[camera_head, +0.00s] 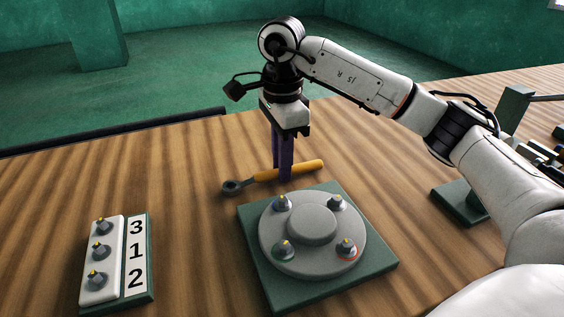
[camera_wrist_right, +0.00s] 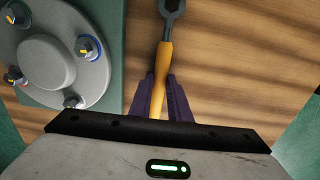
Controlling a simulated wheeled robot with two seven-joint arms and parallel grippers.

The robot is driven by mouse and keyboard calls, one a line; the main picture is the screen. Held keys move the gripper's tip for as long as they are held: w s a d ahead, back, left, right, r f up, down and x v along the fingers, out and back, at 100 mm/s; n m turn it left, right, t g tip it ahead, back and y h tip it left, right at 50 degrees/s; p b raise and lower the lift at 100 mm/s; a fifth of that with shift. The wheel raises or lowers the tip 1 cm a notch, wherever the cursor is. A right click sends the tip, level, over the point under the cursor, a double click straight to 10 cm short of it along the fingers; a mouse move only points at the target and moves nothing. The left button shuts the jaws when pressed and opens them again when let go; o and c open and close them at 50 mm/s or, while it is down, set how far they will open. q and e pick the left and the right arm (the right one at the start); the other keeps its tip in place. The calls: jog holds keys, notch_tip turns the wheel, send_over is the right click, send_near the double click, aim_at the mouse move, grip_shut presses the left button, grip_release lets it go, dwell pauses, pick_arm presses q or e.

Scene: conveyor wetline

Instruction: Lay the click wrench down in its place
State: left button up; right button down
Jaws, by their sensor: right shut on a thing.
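The click wrench (camera_head: 308,168) has an orange-yellow handle and a dark grey ring-shaped head. It lies low over the wooden table, or on it, behind the round flange; I cannot tell whether it touches the wood. My right gripper (camera_head: 285,174) points down with its purple fingers shut on the handle. In the right wrist view the handle (camera_wrist_right: 165,65) runs between the fingers (camera_wrist_right: 159,98), with the head at the top edge. The wrench's place is not clearly marked in these views. My left gripper is not in view.
A grey flange (camera_head: 311,264) with several bolts sits on a green plate (camera_head: 370,285) just in front of the wrench. A block numbered 3, 1, 2 (camera_head: 137,255) with knobs stands at the left. A green stand (camera_head: 458,203) is at the right. Wood left of the wrench is clear.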

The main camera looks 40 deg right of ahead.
jog(key=shift+f, duration=0.15)
jog(key=c, duration=1.7)
grip_release()
jog(key=shift+o, duration=0.2)
jog(key=shift+f, duration=0.1)
notch_tip(320, 180, up, 10)
jog(key=p, duration=0.2)
jog(key=shift+w+r, duration=0.15)
jog(key=shift+r, duration=0.05)
